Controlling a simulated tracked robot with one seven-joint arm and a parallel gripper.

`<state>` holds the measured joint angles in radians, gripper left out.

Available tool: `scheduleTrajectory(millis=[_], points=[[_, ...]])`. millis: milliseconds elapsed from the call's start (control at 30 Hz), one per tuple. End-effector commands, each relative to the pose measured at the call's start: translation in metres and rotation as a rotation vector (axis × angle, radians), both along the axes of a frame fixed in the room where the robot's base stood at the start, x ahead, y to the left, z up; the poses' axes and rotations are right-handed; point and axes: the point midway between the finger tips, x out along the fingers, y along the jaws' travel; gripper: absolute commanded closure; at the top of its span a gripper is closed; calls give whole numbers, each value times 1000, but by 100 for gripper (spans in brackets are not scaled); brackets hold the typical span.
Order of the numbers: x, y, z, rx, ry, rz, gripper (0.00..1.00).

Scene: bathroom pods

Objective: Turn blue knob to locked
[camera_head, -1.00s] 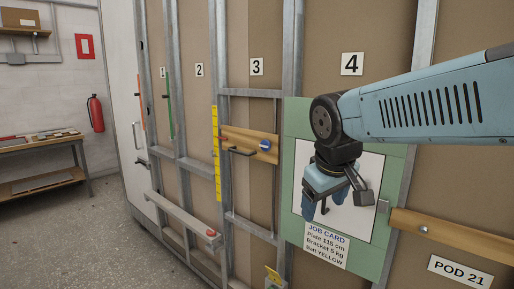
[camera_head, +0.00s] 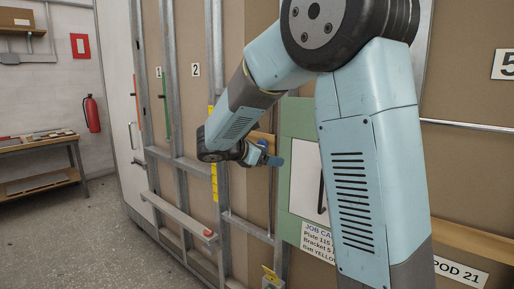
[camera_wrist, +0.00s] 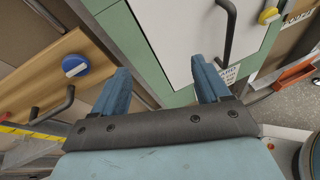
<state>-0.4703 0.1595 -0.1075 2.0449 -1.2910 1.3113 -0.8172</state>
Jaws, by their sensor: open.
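The blue knob (camera_wrist: 75,66), a round disc with a pale bar across it, is on a wooden board (camera_wrist: 45,80) at the upper left of the wrist view. In the head view my gripper covers that area and I cannot separate the knob from the blue fingers. My gripper (camera_wrist: 162,82) is open and empty, its two blue fingers apart. The knob lies to the left of the left finger, not between them. In the head view my gripper (camera_head: 268,155) is beside the wooden board. No lock marking is readable.
A dark handle (camera_wrist: 38,110) is on the board below the knob. A white panel (camera_wrist: 185,40) in a green frame bears another dark handle (camera_wrist: 228,30). A yellow knob (camera_wrist: 268,16) is at the upper right. Metal studs (camera_head: 215,80) border the board. A ledge (camera_head: 180,217) juts out lower left.

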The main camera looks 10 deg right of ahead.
Motion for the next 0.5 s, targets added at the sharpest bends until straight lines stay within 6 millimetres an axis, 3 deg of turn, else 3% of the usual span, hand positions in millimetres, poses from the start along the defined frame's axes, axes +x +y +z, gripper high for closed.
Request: scheduleTrajectory(millis=[33, 200, 333, 500], points=[[17, 15, -5, -77, 33, 48, 25], [60, 59, -10, -305, 110, 178, 25], [80, 85, -13, -426, 142, 240, 25], [91, 99, -15, -497, 159, 273, 25]])
